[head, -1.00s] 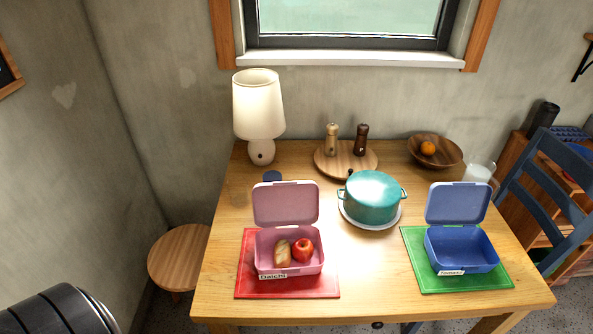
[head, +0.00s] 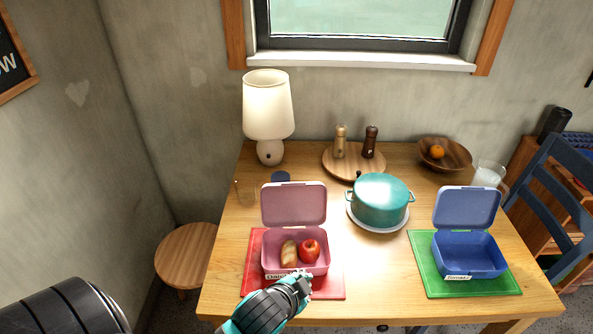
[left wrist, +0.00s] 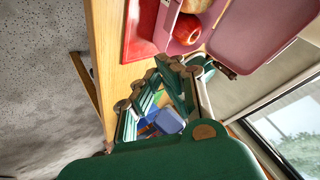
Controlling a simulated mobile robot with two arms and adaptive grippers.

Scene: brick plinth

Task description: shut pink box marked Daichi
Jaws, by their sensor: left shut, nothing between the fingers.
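The pink box (head: 323,262) marked Daichi stands on a red mat (head: 330,291) at the table's front left. Its lid (head: 294,204) is up, leaning back. A bread roll (head: 289,253) and a red apple (head: 309,250) lie inside. My left gripper (head: 304,284) is shut and empty, in front of the box's front right corner, and covers part of the label. In the left wrist view the gripper's fingers (left wrist: 178,68) show close by the pink box (left wrist: 225,42), with the apple (left wrist: 187,29) in it. I cannot tell whether they touch. My right gripper is not in view.
A blue box (head: 470,262) with its lid up stands on a green mat (head: 425,280) to the right. A teal pot (head: 380,200) stands behind, between the boxes.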

